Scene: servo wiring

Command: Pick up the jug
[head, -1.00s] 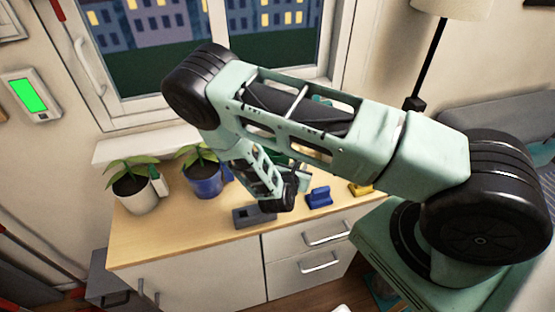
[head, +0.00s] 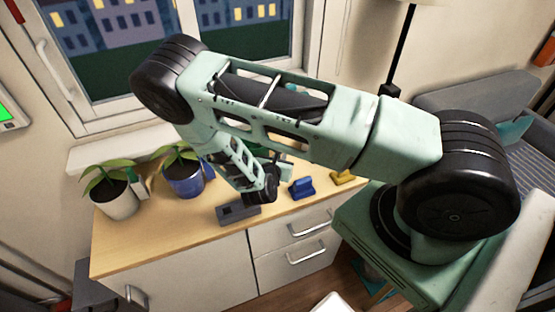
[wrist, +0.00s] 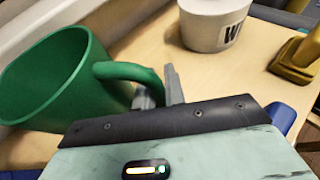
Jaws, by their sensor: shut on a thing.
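The jug (wrist: 50,80) is dark green with an open top and a loop handle (wrist: 125,72). In the wrist view it is at the left, tilted in the picture, with its handle towards my gripper (wrist: 160,88). The grey fingers are shut on the handle. Part of the grip is hidden behind the handle and the dark edge of my gripper's body. In the head view my arm hides most of the jug. I cannot tell whether its base touches the cabinet top.
A white container with dark lettering (wrist: 212,25) and a yellow object (wrist: 297,58) stand beyond my gripper. On the wooden cabinet top (head: 130,235) are a white plant pot (head: 115,200), a blue plant pot (head: 184,180), a grey block (head: 238,213) and a blue object (head: 301,188). A window is behind.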

